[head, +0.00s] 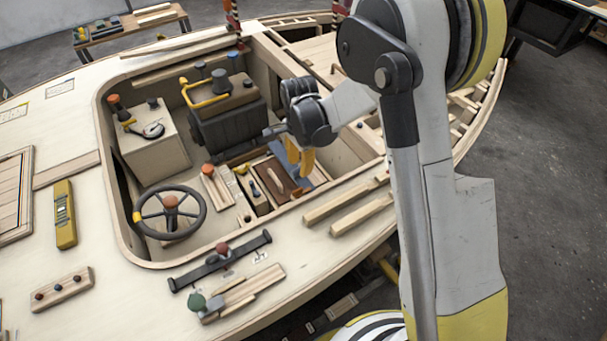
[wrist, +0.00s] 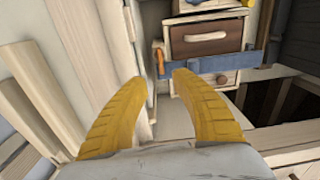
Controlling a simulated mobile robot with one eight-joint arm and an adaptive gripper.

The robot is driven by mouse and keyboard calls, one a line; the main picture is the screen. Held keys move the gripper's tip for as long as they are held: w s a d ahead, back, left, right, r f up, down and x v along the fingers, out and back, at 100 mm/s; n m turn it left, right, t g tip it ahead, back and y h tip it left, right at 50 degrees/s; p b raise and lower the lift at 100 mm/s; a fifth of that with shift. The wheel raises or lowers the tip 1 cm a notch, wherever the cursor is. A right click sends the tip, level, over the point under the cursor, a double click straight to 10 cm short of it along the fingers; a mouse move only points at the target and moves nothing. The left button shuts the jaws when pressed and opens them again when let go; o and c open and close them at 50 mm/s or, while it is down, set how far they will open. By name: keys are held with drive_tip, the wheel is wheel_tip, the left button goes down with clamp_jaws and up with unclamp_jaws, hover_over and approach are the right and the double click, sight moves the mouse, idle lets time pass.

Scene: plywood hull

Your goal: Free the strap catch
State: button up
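A blue strap (wrist: 205,66) runs across a small drawer unit in the wrist view, just below a brown drawer front (wrist: 199,38) with a pale handle. A small orange catch-like piece (wrist: 159,60) is at the strap's left end, beside a pale post. In the head view the blue strap (head: 311,173) shows next to the brown drawer front (head: 272,180). My gripper (head: 299,165) is over the cockpit there. In the wrist view its yellow fingers (wrist: 158,80) are apart with nothing between them. I cannot tell how far the tips are from the catch.
Pale wooden slats and a post (wrist: 85,55) stand close on the left in the wrist view. A dark opening (wrist: 275,100) lies at the right. In the head view a dark console (head: 228,120) and a steering wheel (head: 170,212) are left of my gripper.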

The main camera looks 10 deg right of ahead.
sight(299, 189)
wheel_tip(299, 189, down, 2)
drive_tip(key=shift+w+a+f+m, duration=0.1)
drive_tip(key=shift+w+m, duration=0.05)
drive_tip(key=shift+m, duration=0.15)
wheel_tip(299, 189, down, 10)
drive_tip(key=b, duration=0.4)
drive_tip(key=shift+f+b, duration=0.2)
drive_tip(key=shift+b, duration=0.1)
clamp_jaws()
